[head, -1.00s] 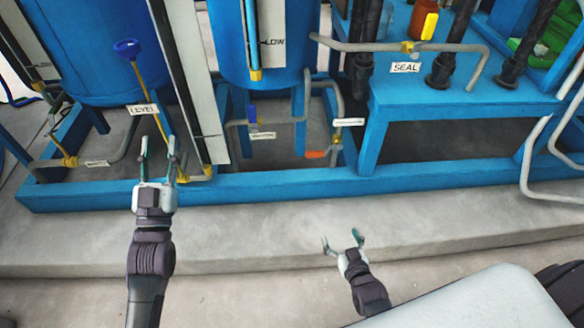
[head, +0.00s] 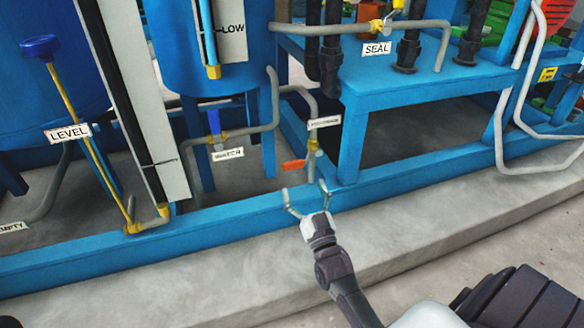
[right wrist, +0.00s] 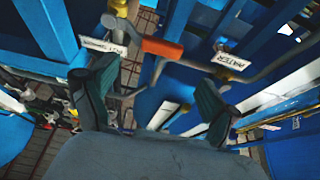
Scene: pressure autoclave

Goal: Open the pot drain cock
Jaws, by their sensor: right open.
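A cock with an orange lever handle (head: 293,165) sits on a grey pipe low in the blue frame. The white label above it (head: 324,122) is too blurred to read, so I cannot confirm it is the pot drain cock. My right gripper (head: 306,190) is open and empty, just below the orange handle in the head view. In the right wrist view, the orange handle (right wrist: 162,49) lies ahead, between and beyond the two spread fingers (right wrist: 155,75), with no visible contact. My left gripper is not in view.
A blue-handled valve (head: 214,122) with a WATER label (head: 228,154) is left of the orange handle. A blue frame rail (head: 240,212) and blue leg (head: 350,140) border the cock. The concrete ledge (head: 440,210) is clear.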

